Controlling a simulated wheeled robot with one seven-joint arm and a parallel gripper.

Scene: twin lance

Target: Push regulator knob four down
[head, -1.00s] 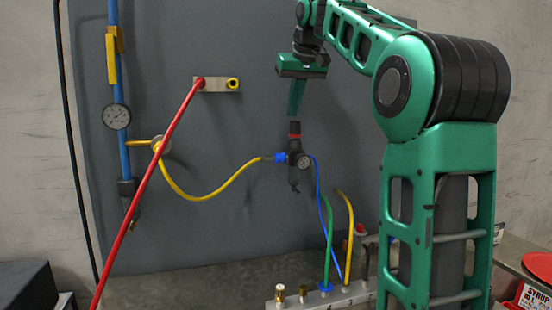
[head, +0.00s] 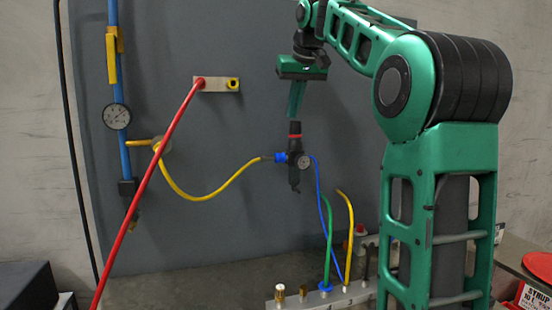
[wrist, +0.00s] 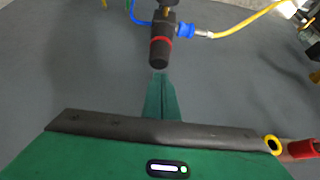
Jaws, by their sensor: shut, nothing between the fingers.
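The regulator (head: 294,158) is mounted on the grey panel, with a black knob (head: 295,128) on top and a red ring below the knob. A small round gauge (head: 304,161) is on its front. My gripper (head: 294,116) is shut and empty, pointing down just above the knob. In the wrist view the closed fingertips (wrist: 160,76) are close to the knob's end (wrist: 159,55). Whether they touch it I cannot tell. No number shows on the knob.
A yellow hose (head: 212,192) joins the regulator's left side, and a blue hose (head: 319,190) leaves its right side. A red hose (head: 150,190) crosses the panel from a small plate (head: 216,85). A manifold block (head: 315,298) with fittings sits below. A blue pipe (head: 122,80) with a gauge stands left.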

